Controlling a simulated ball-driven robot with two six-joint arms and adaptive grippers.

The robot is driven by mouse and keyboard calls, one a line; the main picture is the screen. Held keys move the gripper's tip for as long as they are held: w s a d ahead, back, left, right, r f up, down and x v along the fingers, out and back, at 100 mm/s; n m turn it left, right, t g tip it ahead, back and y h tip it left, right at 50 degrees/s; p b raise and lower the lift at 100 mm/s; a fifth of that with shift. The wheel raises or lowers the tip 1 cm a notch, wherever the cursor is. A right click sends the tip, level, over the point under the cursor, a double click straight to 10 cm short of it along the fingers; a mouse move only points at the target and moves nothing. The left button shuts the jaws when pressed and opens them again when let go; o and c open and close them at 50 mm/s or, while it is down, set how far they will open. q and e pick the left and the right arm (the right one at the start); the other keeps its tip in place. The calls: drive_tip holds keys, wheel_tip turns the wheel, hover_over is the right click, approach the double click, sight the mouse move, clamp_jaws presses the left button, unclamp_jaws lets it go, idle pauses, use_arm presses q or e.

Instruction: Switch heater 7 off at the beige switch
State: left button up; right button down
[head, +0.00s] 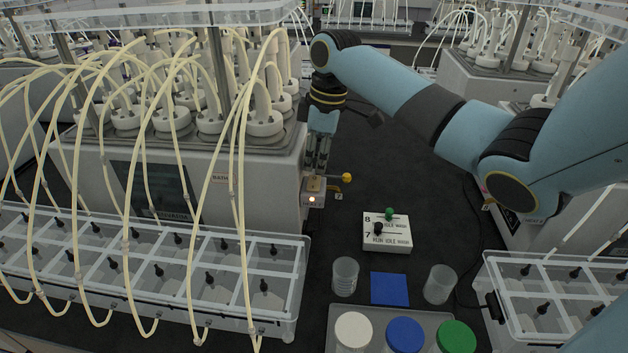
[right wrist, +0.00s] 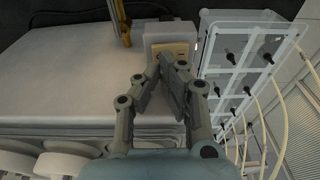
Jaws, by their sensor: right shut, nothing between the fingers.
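The beige switch (head: 314,185) sits on a small pale box (head: 312,200) at the front right corner of a white bath unit (head: 268,185). A small orange-white light glows on the box. My right gripper (head: 318,172) points down just above the switch, shut and empty. In the right wrist view, its fingertips (right wrist: 172,62) are at the near edge of the beige switch plate (right wrist: 178,49) and partly hide it; I cannot tell whether they touch. The switch's position is too small to read. My left gripper is not in view.
A yellow-knobbed handle (head: 347,178) sticks out close right of the switch box. A white control box (head: 386,245) with a green and a black lever stands on the dark bench. Clear cups (head: 345,275), a blue square (head: 389,289) and a grey tray (head: 400,318) are nearer. Tubes crowd the left.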

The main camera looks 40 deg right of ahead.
sight(316, 178)
drive_tip(key=shift+f+b, duration=0.45)
drive_tip(key=shift+f, duration=0.65)
idle(0.5)
wheel_tip(316, 178, up, 3)
drive_tip(key=shift+f+p, duration=0.1)
drive_tip(key=shift+p, duration=1.1)
drive_tip(key=shift+r, duration=2.15)
